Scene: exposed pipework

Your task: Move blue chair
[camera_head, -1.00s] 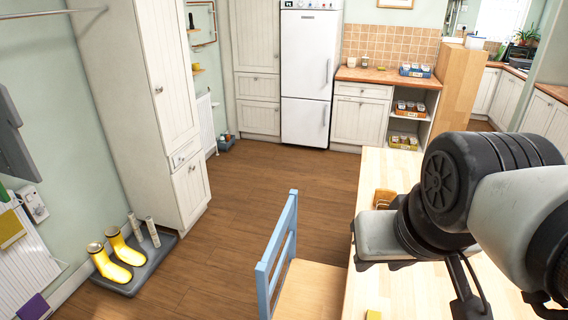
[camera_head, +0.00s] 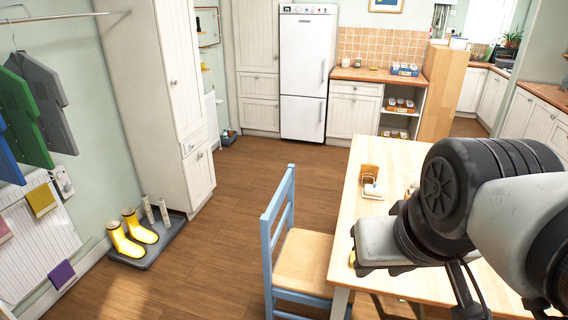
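The blue chair (camera_head: 280,218) has a blue ladder back and legs with a light wooden seat. It stands upright at the lower middle of the head view, at the left side of the wooden table (camera_head: 408,157). Its back is on the left and its seat reaches close to the table's edge. My arm fills the lower right, above the table. My gripper points down near the bottom edge, partly hidden by the arm and cut off by the frame. It is apart from the chair, and I cannot see whether its fingers are open.
Wooden floor (camera_head: 200,265) is clear left of the chair and toward the fridge (camera_head: 306,80). Yellow boots (camera_head: 124,242) stand on a grey tray by the left wall. A tall white cupboard (camera_head: 165,90) stands behind them. A small wooden holder (camera_head: 369,172) is on the table.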

